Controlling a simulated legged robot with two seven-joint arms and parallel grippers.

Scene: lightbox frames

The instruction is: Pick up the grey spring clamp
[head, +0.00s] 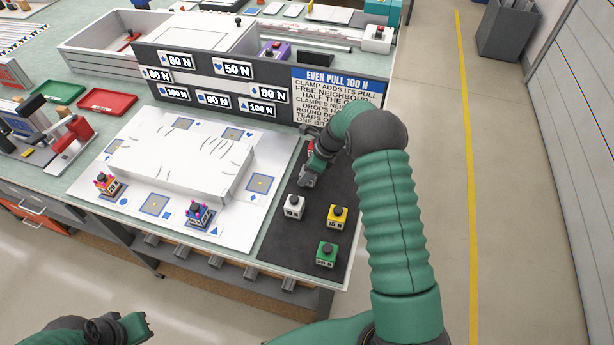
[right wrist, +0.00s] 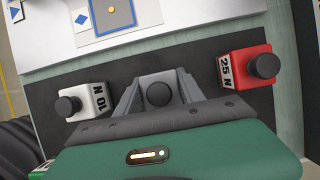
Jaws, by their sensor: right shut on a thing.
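The grey spring clamp (right wrist: 158,79), with a black round knob, sits between the two fingers of my right gripper (right wrist: 158,93) in the right wrist view. The fingers close on its sides. In the head view my right gripper (head: 307,179) reaches down over the dark mat, and it mostly hides the grey clamp there. I cannot tell whether the clamp still touches the mat. My left gripper (head: 141,326) is low at the bottom left of the head view, away from the table; its fingers are not clear.
On the dark mat (head: 270,240) stand a white 10 N clamp (head: 292,208), a yellow clamp (head: 337,217), a green clamp (head: 326,255) and a red 25 N clamp (right wrist: 246,68). The white and red ones flank my right gripper. A sign board (head: 215,98) stands behind.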

